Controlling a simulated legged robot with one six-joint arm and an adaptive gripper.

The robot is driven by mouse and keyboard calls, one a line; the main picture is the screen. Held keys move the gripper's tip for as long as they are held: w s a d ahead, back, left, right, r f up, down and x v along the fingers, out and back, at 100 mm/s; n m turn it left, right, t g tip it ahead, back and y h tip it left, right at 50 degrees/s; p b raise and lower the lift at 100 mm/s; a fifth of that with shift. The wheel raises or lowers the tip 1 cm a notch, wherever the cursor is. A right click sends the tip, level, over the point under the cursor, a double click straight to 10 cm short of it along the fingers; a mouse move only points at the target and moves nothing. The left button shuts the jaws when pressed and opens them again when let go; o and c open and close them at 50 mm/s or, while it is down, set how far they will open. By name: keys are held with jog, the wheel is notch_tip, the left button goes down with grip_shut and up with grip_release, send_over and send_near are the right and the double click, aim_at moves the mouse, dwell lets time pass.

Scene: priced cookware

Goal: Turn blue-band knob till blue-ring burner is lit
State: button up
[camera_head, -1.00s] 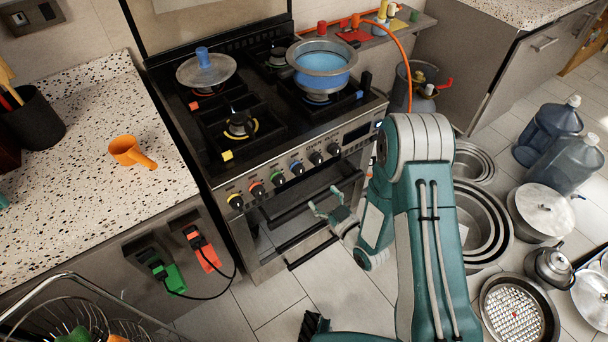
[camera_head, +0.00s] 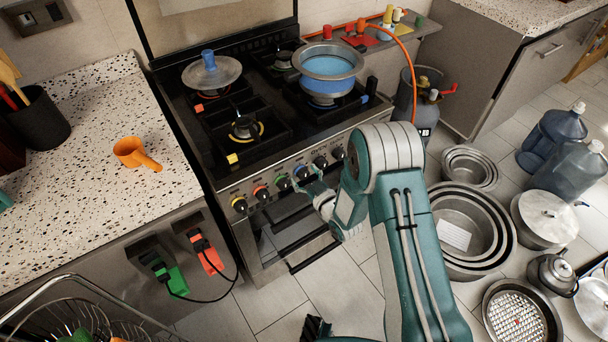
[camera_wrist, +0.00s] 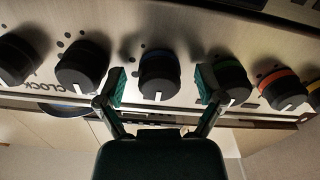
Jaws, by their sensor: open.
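The blue-band knob (camera_head: 302,173) is on the stove's front panel, between the green-band knob and a plain black knob. In the wrist view the blue-band knob (camera_wrist: 158,76) stands between my two green fingertips, with a white pointer mark on its face. My gripper (camera_head: 309,188) is open, one finger on each side of the knob; I see gaps, with no clear contact. It also shows in the wrist view (camera_wrist: 160,88). A pot with blue contents (camera_head: 328,66) covers the front right burner.
Close beside my fingers are the green-band knob (camera_wrist: 231,80) and a black knob (camera_wrist: 82,66). A lidded pan (camera_head: 211,72) sits on the back left burner. The yellow-ring burner (camera_head: 246,129) is uncovered. The oven handle runs below the knobs.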

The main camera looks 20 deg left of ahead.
jog(key=c, duration=1.1)
jog(key=shift+c, duration=0.2)
jog(key=m, duration=0.4)
jog(key=shift+m, duration=0.4)
jog(key=m, duration=0.5)
jog(key=shift+r, duration=0.1)
jog(key=m, duration=0.6)
jog(key=shift+d+m, duration=0.15)
jog(key=shift+m, duration=1.85)
